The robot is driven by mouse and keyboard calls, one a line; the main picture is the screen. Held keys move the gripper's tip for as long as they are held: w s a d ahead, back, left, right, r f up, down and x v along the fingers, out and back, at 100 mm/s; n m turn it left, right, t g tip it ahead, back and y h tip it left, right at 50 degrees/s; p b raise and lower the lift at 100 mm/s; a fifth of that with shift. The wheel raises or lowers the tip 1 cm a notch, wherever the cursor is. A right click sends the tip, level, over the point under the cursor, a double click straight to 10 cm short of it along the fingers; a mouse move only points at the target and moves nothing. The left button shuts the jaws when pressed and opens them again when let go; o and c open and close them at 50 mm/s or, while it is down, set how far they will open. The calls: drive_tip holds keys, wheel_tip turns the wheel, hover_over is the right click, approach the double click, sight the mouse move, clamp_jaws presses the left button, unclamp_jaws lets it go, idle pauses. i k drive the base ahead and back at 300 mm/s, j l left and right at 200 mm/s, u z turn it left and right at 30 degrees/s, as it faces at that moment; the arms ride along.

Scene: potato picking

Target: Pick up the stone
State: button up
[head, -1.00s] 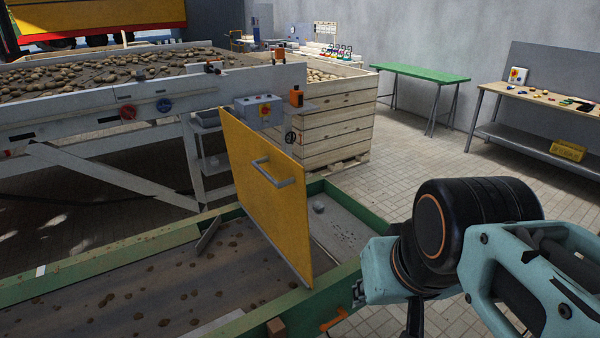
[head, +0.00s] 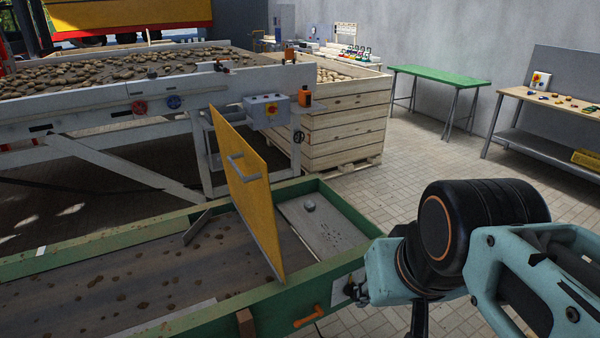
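A small grey stone (head: 309,206) lies on the light grey bottom of the end section of the green-framed conveyor trough (head: 345,262). A tilted yellow panel (head: 247,190) with a grey handle stands across the trough to the left of the stone. My arm reaches in from the right edge, right of and nearer than the stone. My gripper's fingers do not show clearly, and a dark part hangs below the arm at the bottom edge. I cannot tell whether it is open or shut.
A sorting table (head: 110,104) covered with potatoes stands behind the trough. A wooden crate (head: 345,120) of potatoes is beyond the panel. A control box (head: 267,110) sits above the trough. A green table (head: 430,74) and a workbench (head: 530,97) stand at the back right. Tiled floor is free between.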

sight(309, 205)
drive_tip(key=i+l+u, duration=0.15)
drive_tip(key=l, duration=0.2)
drive_tip(key=i+l+u, duration=0.15)
drive_tip(key=l, duration=0.25)
drive_tip(key=i+l+u, duration=0.35)
drive_tip(key=i+l, duration=0.25)
